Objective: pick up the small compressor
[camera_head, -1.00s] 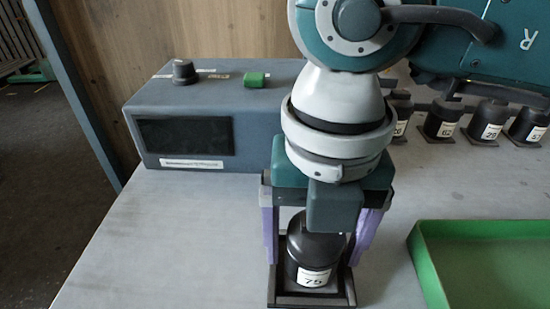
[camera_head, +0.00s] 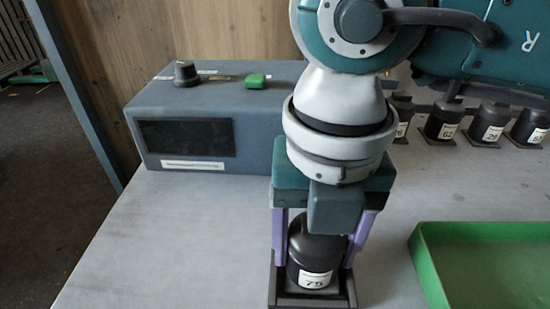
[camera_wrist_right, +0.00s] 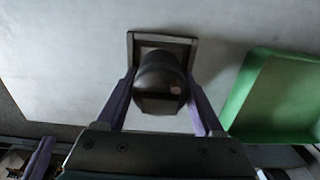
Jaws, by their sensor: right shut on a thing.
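A grey box (camera_head: 235,125) with a dark screen, a knob and a green button stands at the back left. A green tray (camera_head: 430,265) lies to the right. Several similar black cylinders (camera_head: 490,122) stand in a row at the back right. The table's left front is clear.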

